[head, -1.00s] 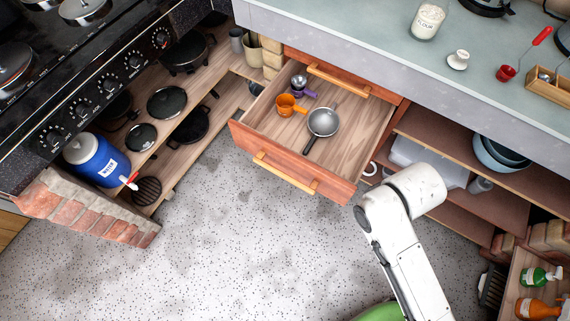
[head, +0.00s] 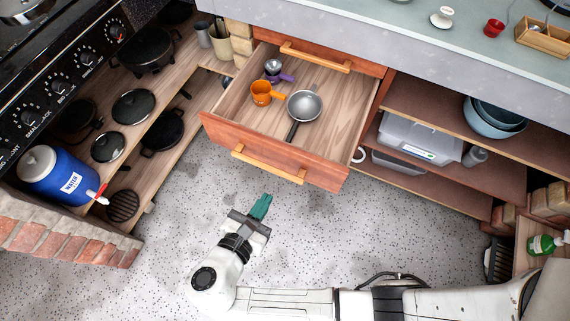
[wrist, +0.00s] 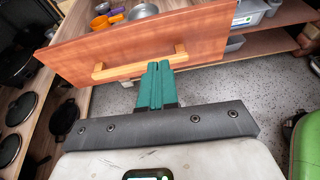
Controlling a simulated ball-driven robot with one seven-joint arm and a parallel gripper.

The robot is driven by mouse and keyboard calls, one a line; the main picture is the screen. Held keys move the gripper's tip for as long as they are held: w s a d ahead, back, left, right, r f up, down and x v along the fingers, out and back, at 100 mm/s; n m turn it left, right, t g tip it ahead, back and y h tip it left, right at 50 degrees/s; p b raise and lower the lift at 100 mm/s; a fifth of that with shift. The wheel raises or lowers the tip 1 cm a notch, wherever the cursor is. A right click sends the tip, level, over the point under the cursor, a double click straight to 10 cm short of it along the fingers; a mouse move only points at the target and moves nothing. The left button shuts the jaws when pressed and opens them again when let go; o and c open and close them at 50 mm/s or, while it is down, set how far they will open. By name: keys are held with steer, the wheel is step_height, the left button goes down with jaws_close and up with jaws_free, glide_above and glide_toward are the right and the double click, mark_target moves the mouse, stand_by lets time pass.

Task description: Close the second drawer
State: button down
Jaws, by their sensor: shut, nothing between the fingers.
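The second drawer (head: 272,152) is pulled well out, below a shut top drawer (head: 318,56). Its front carries a wooden bar handle (head: 268,165), which also shows in the wrist view (wrist: 140,64). Inside lie a grey pan (head: 304,104), an orange cup (head: 264,93), a purple cup (head: 280,77) and a small metal cup (head: 272,66). My gripper (head: 262,206) has green fingers pressed together with nothing between them. It is in front of the drawer, below the handle in the head view. In the wrist view the fingertips (wrist: 158,68) overlap the handle's right part; I cannot tell whether they touch.
Open shelves with a clear plastic box (head: 420,138) and blue bowls (head: 494,120) are on the right. Shelves with dark pans (head: 148,50) and a blue water jug (head: 62,175) are on the left. The speckled floor before the drawer is free.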

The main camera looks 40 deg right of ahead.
glide_toward(291, 152)
steer(key=shift+n+t, duration=0.3)
steer(key=x, duration=0.3)
steer(key=f+x, duration=0.1)
steer(key=x, duration=0.1)
steer(key=shift+d+f, duration=0.2)
steer(key=shift+f, duration=0.05)
steer(key=shift+w+d, duration=0.3)
steer(key=shift+d, duration=0.1)
steer(key=shift+w+d+r+p, duration=0.1)
steer(key=shift+w+d+p, duration=0.2)
steer(key=shift+d, duration=0.25)
steer(key=w+d+b, duration=0.1)
steer(key=w+d, duration=0.6)
steer(key=d, duration=0.5)
steer(key=w+d+b, duration=0.1)
steer(key=w+d, duration=0.6)
steer(key=d, duration=0.6)
steer(key=shift+w+d+b, duration=0.3)
steer(key=shift+w+d, duration=0.05)
steer(key=shift+w, duration=0.05)
steer(key=shift+a, duration=0.1)
